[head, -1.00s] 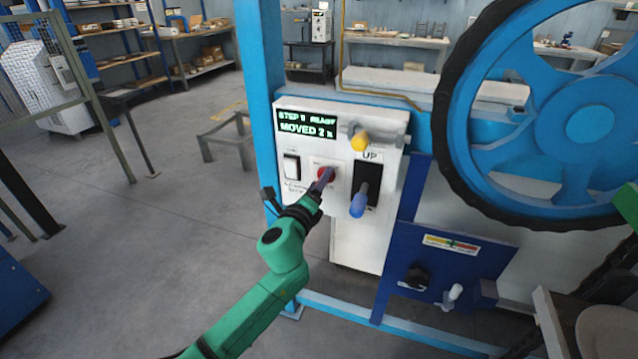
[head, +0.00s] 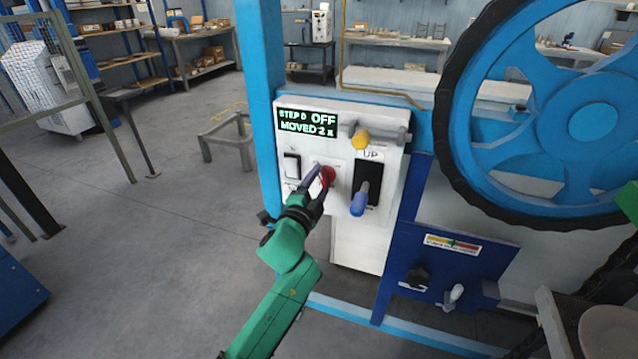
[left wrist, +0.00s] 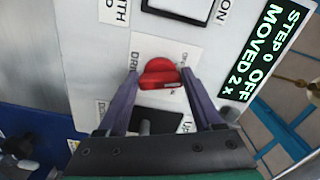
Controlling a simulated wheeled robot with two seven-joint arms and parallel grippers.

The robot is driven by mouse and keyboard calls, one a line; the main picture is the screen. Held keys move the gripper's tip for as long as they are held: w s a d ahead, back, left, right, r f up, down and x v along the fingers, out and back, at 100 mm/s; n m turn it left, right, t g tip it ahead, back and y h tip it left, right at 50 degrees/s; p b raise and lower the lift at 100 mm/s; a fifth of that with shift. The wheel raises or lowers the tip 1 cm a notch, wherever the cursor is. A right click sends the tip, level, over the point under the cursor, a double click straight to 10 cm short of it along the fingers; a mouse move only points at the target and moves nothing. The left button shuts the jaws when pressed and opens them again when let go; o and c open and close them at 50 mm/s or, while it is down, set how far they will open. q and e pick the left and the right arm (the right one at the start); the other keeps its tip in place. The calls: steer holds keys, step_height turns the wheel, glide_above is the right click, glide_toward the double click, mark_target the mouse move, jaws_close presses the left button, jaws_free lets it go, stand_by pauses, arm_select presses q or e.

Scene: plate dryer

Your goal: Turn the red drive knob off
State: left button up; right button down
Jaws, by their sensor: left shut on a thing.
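The red drive knob (head: 327,176) is on the white control panel (head: 340,117), between a black rocker switch and a black lever slot. The small display (head: 308,123) reads "STEP 0 OFF" and "MOVED 2 x". My left gripper (head: 320,180) is at the knob with one finger on each side. In the left wrist view the red knob (left wrist: 160,76) sits between the two purple fingertips (left wrist: 160,80), shut on its sides. The wrist view is rotated, and the display (left wrist: 265,52) shows at its right. My right gripper is not in view.
A blue-handled lever (head: 361,198) stands close to the right of the knob, and a yellow-knobbed lever (head: 360,139) above it. A large blue wheel (head: 585,115) is at the right. A blue panel (head: 440,270) is below. Open floor (head: 140,250) lies to the left.

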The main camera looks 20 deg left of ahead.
arm_select(q)
steer(key=n, duration=0.5)
steer(key=shift+f+p, duration=0.2)
steer(key=shift+p, duration=0.1)
stand_by(0.4)
steer(key=o, duration=1.4)
steer(key=shift+c, duration=0.2)
steer(key=shift+s, duration=0.1)
steer(key=s+b, duration=0.1)
steer(key=s, duration=1.3)
steer(key=shift+s+a, duration=0.2)
steer(key=shift+a, duration=0.25)
steer(key=shift+f, duration=0.1)
